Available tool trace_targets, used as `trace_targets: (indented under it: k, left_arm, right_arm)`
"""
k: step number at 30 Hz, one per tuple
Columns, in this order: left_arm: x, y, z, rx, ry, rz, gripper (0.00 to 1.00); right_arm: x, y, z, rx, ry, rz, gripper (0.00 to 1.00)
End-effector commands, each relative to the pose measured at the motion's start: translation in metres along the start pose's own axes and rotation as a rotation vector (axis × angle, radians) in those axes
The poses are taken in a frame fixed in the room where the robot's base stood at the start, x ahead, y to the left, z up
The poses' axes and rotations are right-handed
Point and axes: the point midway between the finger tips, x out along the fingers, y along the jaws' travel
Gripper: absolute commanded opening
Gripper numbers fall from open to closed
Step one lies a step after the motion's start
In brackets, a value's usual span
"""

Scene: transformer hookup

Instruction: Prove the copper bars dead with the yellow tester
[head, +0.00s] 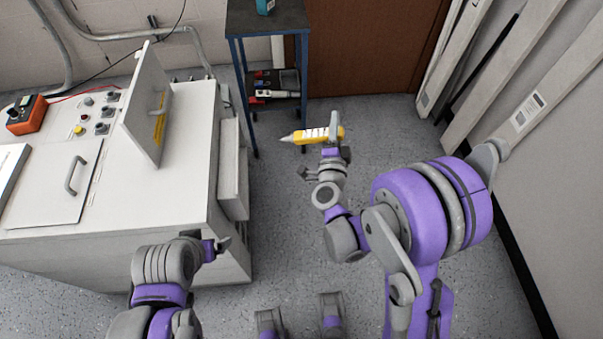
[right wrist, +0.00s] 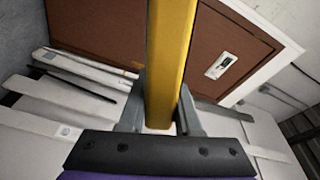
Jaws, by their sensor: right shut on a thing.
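The yellow tester (head: 312,135) is in my right gripper (head: 337,132), its grey pointed tip to the left in the head view. The right wrist view shows its yellow body (right wrist: 170,60) between the two fingers (right wrist: 160,115). The gripper is shut on it and holds it in the air, right of the white cabinet (head: 200,190). My left gripper (head: 222,246) is by the cabinet's front right corner; whether its jaws are open is not clear. No copper bars can be made out in either view.
The cabinet top carries an orange meter (head: 27,114), several knobs (head: 100,113), a raised lid (head: 148,105) and a handled cover (head: 55,185). A blue-framed cart (head: 268,22) stands behind. Pale panels (head: 540,80) lean at the right. Grey floor lies open between.

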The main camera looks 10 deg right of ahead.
Motion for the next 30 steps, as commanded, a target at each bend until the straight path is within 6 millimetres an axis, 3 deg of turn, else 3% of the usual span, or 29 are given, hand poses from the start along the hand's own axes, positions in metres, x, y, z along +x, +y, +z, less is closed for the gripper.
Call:
trace_targets:
  k: [1, 9, 16, 21, 30]
  left_arm:
    - [0.028, 0.000, 0.021, 0.000, -0.013, 0.000, 0.97]
    - [0.111, 0.000, 0.067, 0.000, -0.044, 0.000, 0.97]
    - [0.181, 0.000, 0.094, 0.000, -0.069, 0.000, 0.97]
    - [0.206, 0.000, 0.102, 0.000, -0.077, 0.000, 0.97]
    - [0.209, 0.000, 0.103, 0.000, -0.077, 0.000, 0.97]
  right_arm:
    - [-0.006, 0.031, 0.015, 0.020, -0.020, 0.001, 0.00]
    - [-0.007, 0.104, 0.073, 0.159, -0.117, -0.019, 0.00]
    - [0.000, 0.165, 0.121, 0.263, -0.196, -0.009, 0.00]
    - [0.004, 0.185, 0.139, 0.309, -0.228, -0.003, 0.00]
    - [0.003, 0.184, 0.151, 0.328, -0.240, -0.004, 0.00]
